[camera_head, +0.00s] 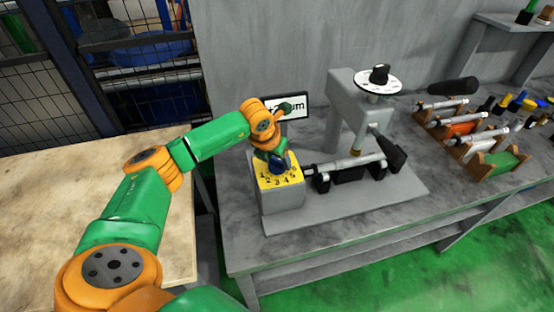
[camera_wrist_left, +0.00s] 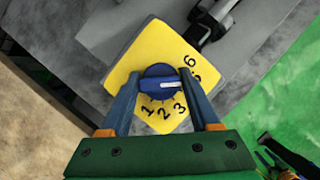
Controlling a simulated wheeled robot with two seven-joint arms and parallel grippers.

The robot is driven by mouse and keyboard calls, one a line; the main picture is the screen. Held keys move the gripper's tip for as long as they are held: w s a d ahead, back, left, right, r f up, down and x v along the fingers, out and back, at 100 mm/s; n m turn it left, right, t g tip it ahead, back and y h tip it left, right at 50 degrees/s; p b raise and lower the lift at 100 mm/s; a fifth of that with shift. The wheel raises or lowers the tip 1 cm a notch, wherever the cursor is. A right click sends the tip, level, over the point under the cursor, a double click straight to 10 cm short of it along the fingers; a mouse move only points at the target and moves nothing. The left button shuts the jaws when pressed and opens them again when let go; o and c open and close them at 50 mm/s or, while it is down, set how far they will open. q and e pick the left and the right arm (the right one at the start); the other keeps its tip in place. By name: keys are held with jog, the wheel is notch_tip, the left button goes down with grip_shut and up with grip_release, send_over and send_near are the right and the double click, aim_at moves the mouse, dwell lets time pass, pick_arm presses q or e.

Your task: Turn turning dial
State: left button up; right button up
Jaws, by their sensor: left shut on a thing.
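The turning dial is a blue round knob with a white pointer line (camera_wrist_left: 160,84), set on a yellow plate (camera_wrist_left: 128,56) printed with black numbers. In the head view the yellow plate (camera_head: 292,180) tops a grey box at the left end of the grinder (camera_head: 352,110); the dial is mostly hidden there by my gripper. My left gripper (camera_wrist_left: 160,88) is shut on the dial, one blue finger on each side of it. In the head view the left gripper (camera_head: 278,164) reaches down onto the dial from above. The pointer line points to the right in the wrist view. My right gripper is not in view.
A small display (camera_head: 292,106) stands behind the dial. A white disc with a black knob (camera_head: 379,79) tops the grinder's column. Wooden racks (camera_head: 500,163) with tools stand at the right of the grey table. A wooden table (camera_head: 50,200) lies at the left.

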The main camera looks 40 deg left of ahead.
pick_arm(q)
jog(key=shift+w+r, duration=0.1)
jog(key=o, duration=1.3)
jog(key=b+v, duration=0.2)
jog(key=v, duration=0.5)
